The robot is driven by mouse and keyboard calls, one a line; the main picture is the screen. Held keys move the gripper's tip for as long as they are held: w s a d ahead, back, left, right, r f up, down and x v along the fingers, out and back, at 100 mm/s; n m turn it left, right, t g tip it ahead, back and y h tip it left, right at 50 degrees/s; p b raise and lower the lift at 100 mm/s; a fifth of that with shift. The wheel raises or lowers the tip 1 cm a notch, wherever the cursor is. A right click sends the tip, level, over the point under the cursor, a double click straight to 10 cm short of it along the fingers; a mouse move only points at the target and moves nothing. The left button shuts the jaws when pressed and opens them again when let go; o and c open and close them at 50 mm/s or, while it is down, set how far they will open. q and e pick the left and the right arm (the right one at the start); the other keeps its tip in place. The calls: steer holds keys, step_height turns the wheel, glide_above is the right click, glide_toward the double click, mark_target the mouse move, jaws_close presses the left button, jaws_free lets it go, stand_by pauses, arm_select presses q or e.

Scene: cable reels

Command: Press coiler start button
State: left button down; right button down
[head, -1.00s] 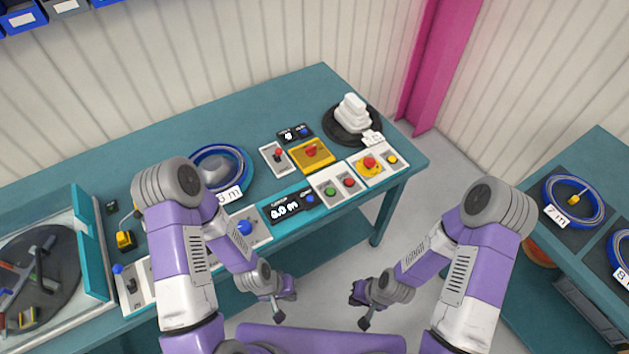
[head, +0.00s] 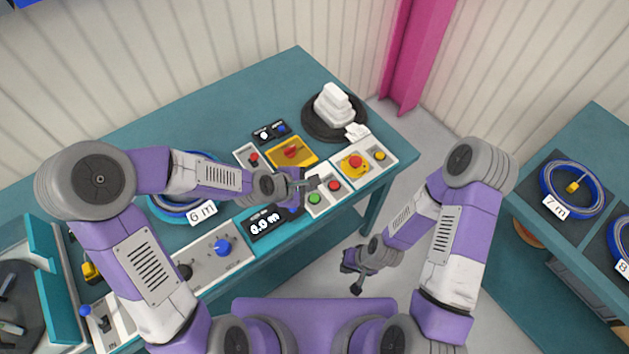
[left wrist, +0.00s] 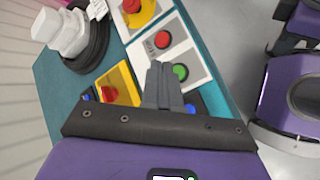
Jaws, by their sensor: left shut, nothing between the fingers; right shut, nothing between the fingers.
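The start button is most likely the green button (head: 315,198) on a white panel (head: 325,208) at the front of the teal bench; it also shows in the left wrist view (left wrist: 181,72). A red button (head: 334,185) sits beside it on the same panel. My left gripper (head: 312,184) is shut and empty, just above this panel, close to the green button. In the left wrist view its fingers (left wrist: 160,75) point at the panel next to the green button. I cannot tell whether they touch. My right gripper (head: 352,284) is shut and empty, low in front of the bench.
A yellow box with a red switch (head: 291,153) stands behind the panel. A yellow unit with a red mushroom button (head: 354,162) is to the right. White stacked parts (head: 334,105) stand on a black disc.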

mark_target(312, 199)
arm_select(q)
steer(key=shift+w+d+r+n, duration=0.2)
steer(key=shift+w+r+n, duration=0.15)
steer(key=shift+r, duration=0.25)
steer(key=shift+w+d+r+n, duration=0.25)
steer(key=shift+w+r, duration=0.15)
steer(key=shift+r, duration=0.15)
arm_select(e)
steer(key=shift+w+f, duration=0.1)
steer(key=shift+w, duration=0.4)
arm_select(q)
steer(key=shift+s, duration=0.1)
arm_select(e)
steer(key=shift+s, duration=0.1)
arm_select(q)
steer(key=shift+f, duration=0.1)
